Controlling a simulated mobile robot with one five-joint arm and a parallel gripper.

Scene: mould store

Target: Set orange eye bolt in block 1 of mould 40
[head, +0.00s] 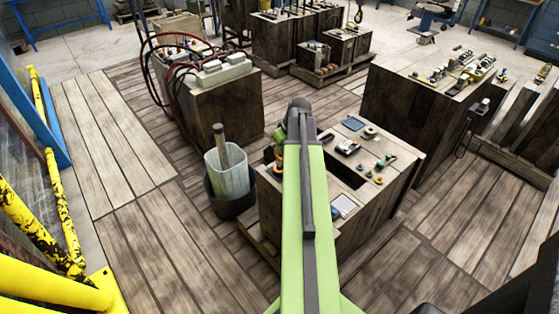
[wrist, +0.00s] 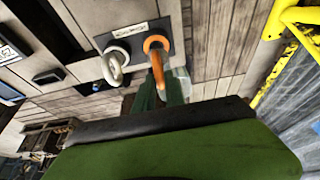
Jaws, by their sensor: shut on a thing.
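The orange eye bolt (wrist: 157,45) shows in the wrist view, with its ring over a dark plate (wrist: 131,32) that bears a small white label too small to read. My gripper (wrist: 160,92) is shut on the eye bolt, with its green fingers at the bolt's near end. I cannot tell whether the bolt touches the plate. A pale grey eye bolt (wrist: 114,64) is just to its left at the same plate. In the head view my gripper (head: 279,138) hangs at the left edge of the nearest wooden-sided block (head: 274,205), with orange (head: 278,155) showing below it.
A grey bucket (head: 227,172) with a post in it stands left of the nearest block. A block with red hoses (head: 215,100) is behind it. Another block (head: 410,95) with parts on top stands at the right. Yellow rails (head: 62,200) line the left. Plank floor (head: 115,125) is clear there.

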